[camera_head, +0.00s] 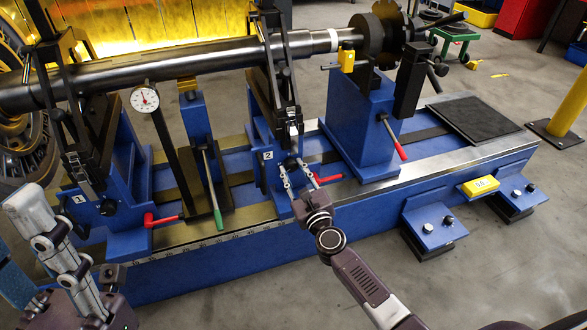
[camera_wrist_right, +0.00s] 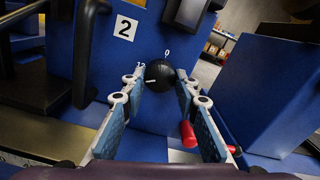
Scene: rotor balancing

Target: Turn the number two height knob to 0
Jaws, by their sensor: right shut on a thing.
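The number two height knob (camera_wrist_right: 163,88) is a round black knob on a blue stand, below a white "2" label (camera_wrist_right: 125,28). In the head view the "2" label (camera_head: 267,155) sits left of the knob. A white "0" is printed just above the knob in the wrist view. A short white line on the knob points left, away from the "0". My right gripper (camera_wrist_right: 160,84) is shut on the knob, a fingertip on each side; it also shows in the head view (camera_head: 298,175). My left gripper (camera_head: 70,255) is at the lower left, away from the knob; its opening is unclear.
A red-handled lever (camera_wrist_right: 188,134) is close to the right finger; it also shows in the head view (camera_head: 328,179). A green-handled lever (camera_head: 219,219) and a dial gauge (camera_head: 145,98) stand to the left. The shaft (camera_head: 190,59) runs above.

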